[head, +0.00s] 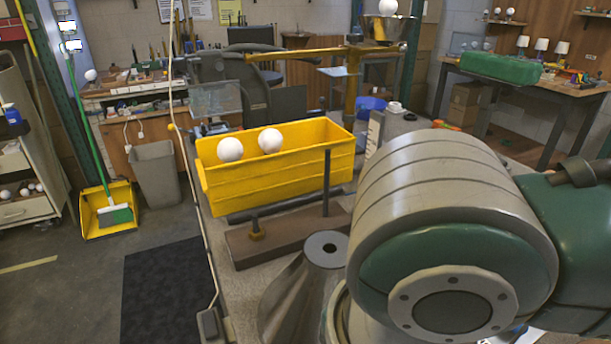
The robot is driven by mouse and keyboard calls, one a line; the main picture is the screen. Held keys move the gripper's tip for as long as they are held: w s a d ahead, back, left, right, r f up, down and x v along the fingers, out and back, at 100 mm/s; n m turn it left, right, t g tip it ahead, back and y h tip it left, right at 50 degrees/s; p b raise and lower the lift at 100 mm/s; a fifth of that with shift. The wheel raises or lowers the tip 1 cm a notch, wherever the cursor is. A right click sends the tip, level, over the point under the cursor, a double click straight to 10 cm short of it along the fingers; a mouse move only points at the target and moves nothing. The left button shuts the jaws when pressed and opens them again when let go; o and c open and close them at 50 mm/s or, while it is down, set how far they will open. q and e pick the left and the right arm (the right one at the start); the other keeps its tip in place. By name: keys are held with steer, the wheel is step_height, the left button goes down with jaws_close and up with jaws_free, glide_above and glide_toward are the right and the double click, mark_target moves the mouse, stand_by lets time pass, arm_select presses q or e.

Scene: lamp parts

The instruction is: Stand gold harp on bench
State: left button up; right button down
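I cannot make out a gold harp in the head view; it may be hidden behind my large grey and green arm, which fills the right foreground. A grey bench top (238,291) runs from the foreground back past a yellow bin (275,185). Neither gripper is in view.
The yellow bin holds two white globes (230,149). A grey tapered piece with a hole on top (323,249) stands in the foreground. A pale cord runs along the bench's left edge. A dark mat (168,290) covers the floor at left.

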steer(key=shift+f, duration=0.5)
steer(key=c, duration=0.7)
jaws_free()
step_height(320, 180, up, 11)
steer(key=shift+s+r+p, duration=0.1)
steer(key=shift+p, duration=0.85)
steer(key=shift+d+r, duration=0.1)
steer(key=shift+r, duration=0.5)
